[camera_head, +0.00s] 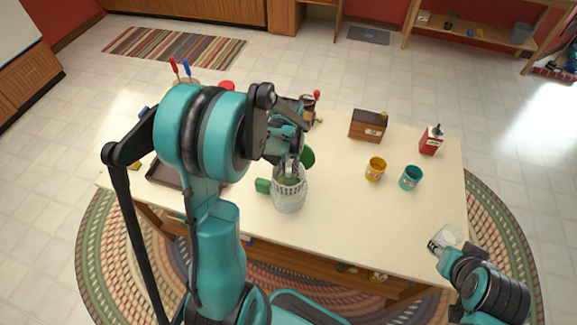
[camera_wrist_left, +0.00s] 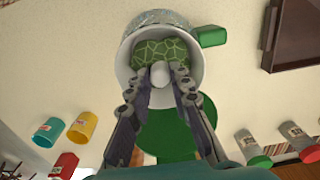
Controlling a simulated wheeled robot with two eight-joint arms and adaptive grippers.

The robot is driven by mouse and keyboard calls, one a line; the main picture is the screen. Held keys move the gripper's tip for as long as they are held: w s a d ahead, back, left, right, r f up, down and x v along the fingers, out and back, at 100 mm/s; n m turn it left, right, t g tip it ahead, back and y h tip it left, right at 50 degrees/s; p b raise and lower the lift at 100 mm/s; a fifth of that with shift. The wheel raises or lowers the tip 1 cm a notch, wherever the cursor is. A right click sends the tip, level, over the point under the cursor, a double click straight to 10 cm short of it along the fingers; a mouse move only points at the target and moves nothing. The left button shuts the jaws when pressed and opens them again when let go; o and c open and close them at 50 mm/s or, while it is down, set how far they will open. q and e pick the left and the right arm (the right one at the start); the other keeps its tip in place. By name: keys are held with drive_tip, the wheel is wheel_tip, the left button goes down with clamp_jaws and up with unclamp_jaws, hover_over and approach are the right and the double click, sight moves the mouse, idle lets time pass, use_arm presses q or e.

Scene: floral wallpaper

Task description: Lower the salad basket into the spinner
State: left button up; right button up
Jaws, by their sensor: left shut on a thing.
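The white lattice salad basket (camera_head: 290,184) is near the table's front edge, with green contents (camera_wrist_left: 178,52) showing inside its white rim. The clear spinner bowl (camera_head: 290,205) is below it and has a green side handle (camera_head: 262,185), which also shows in the left wrist view (camera_wrist_left: 212,36). The basket overlaps the bowl's mouth; I cannot tell how deep it sits. My left gripper (camera_wrist_left: 161,76) is shut on the basket's pale central knob, above the green contents. A green round lid (camera_head: 308,157) lies just behind the basket. My right gripper (camera_head: 436,244) is at the table's front right; its jaws are unclear.
A yellow cup (camera_head: 375,169), a teal cup (camera_head: 411,178), a red dispenser (camera_head: 431,140) and a wooden box (camera_head: 368,126) stand to the right. A dark tray (camera_head: 168,174) lies to the left. A translucent item (camera_head: 451,236) is beside my right gripper.

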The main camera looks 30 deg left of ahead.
sight(289, 178)
use_arm(q)
drive_tip(key=shift+f+b, duration=2.5)
drive_tip(key=shift+f, duration=0.65)
drive_tip(key=shift+f+b, duration=2.1)
drive_tip(key=shift+f, duration=0.25)
drive_tip(key=o, duration=0.8)
drive_tip(key=shift+c, duration=0.2)
drive_tip(key=c, duration=0.4)
drive_tip(key=shift+r, duration=0.1)
drive_tip(key=shift+r+p, duration=3.45)
drive_tip(key=shift+r, duration=1.05)
